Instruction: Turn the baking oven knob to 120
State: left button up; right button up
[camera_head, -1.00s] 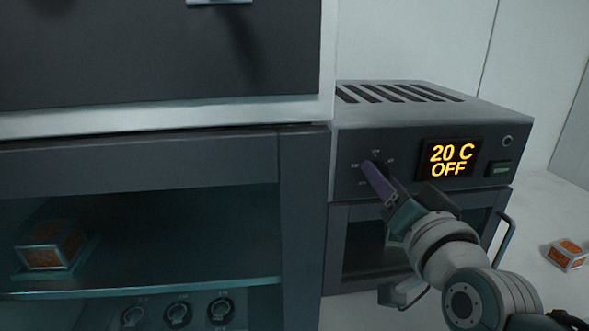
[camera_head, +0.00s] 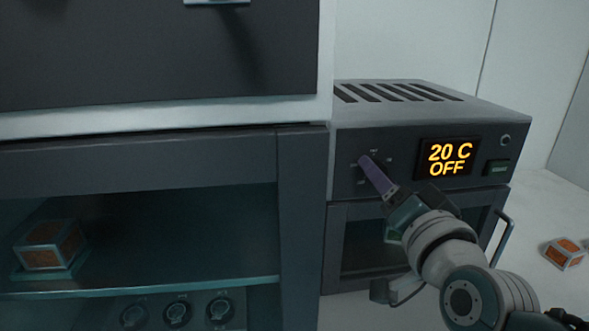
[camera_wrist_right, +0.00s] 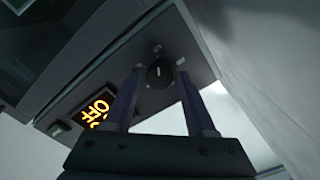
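The baking oven (camera_head: 420,115) is a grey box with slots on top. Its amber display (camera_head: 450,158) reads "20 C OFF". The round dark knob (camera_wrist_right: 160,74) with a pale pointer mark shows in the right wrist view, with small labels around it. In the head view it is mostly hidden behind the purple finger. My right gripper (camera_head: 365,160) is at the knob, and in the right wrist view its two fingers (camera_wrist_right: 160,71) stand apart, one on each side of the knob, with visible gaps. How deep the tips reach is unclear. My left gripper is not in view.
A tall dark cabinet (camera_head: 303,220) stands left of the oven. Behind its glass are an orange-sided box (camera_head: 50,245) on a shelf and several knobs (camera_head: 177,312). The oven door handle (camera_head: 503,240) sticks out at right. Another orange-sided box (camera_head: 563,253) is far right.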

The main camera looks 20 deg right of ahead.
jog(key=shift+o, duration=1)
jog(key=shift+s, duration=0.1)
jog(key=v, duration=0.9)
jog(key=shift+s+b, duration=0.3)
jog(key=shift+s, duration=0.1)
jog(key=shift+a, duration=0.1)
